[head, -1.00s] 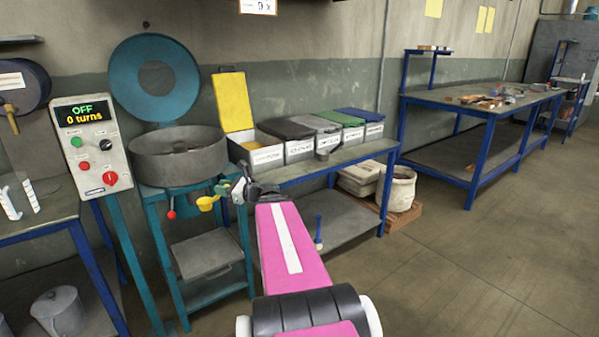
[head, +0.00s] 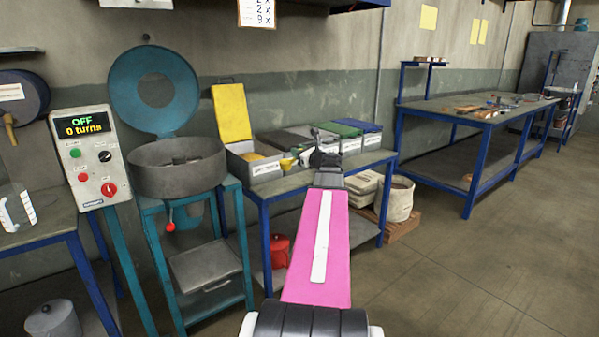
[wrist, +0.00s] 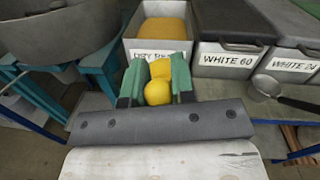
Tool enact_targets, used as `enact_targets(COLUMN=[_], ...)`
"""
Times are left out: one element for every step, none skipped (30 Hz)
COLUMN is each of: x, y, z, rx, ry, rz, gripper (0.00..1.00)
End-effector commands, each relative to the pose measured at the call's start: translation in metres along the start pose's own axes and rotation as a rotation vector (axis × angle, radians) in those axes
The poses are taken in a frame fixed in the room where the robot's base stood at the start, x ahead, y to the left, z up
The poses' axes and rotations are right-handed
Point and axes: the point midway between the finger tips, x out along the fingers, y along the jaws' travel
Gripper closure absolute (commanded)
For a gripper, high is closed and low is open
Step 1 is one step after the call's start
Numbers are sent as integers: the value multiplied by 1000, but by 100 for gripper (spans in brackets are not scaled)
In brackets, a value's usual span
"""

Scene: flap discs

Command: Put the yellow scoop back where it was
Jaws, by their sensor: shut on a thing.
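The yellow scoop (head: 287,164) is in my gripper (head: 302,159) above the bench front, near the open bin. In the wrist view the scoop (wrist: 157,90) sits between the two green fingers of my gripper (wrist: 158,74), which are shut on it. Its round bowl faces the camera; part of it is hidden by the fingers. The open bin (head: 263,170) holds yellow-orange material, and its yellow lid (head: 231,112) stands raised. In the wrist view this bin (wrist: 155,49) lies just beyond the fingertips; its label is partly covered.
Lidded bins, one marked WHITE 60 (wrist: 226,60), stand right of the open bin. A grey scoop (wrist: 267,86) with a dark handle lies before them on the bench. The round mixer drum (head: 178,170) stands left, with its lid raised. Open floor (head: 470,260) lies right.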

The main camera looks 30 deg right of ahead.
Motion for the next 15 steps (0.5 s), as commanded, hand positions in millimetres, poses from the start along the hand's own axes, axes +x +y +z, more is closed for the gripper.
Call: enact_targets(x=[9, 13, 17, 20, 24, 28, 31, 34, 37, 39, 41, 44, 45, 46, 47], y=[-12, -16, -22, -26, -30, -36, -40, -44, -48, -51, -54, -57, -58, -60, -61], z=[-10, -14, -20, -24, -29, -35, -39, -43, -48, -52, -55, -58, -60, -62, -64], rx=[2, 2, 1, 2, 2, 3, 2, 1, 1, 1, 2, 2, 1, 1, 0], ry=[1, 1, 1, 0, 0, 1, 1, 1, 1, 0, 0, 0, 0, 0, 0], rz=[0, 1, 1, 1, 1, 1, 1, 1, 1, 1, 1, 1, 1, 1, 1], gripper=[100, 100, 100, 100, 100, 100, 100, 100, 100, 100, 100, 100, 100, 100, 100])
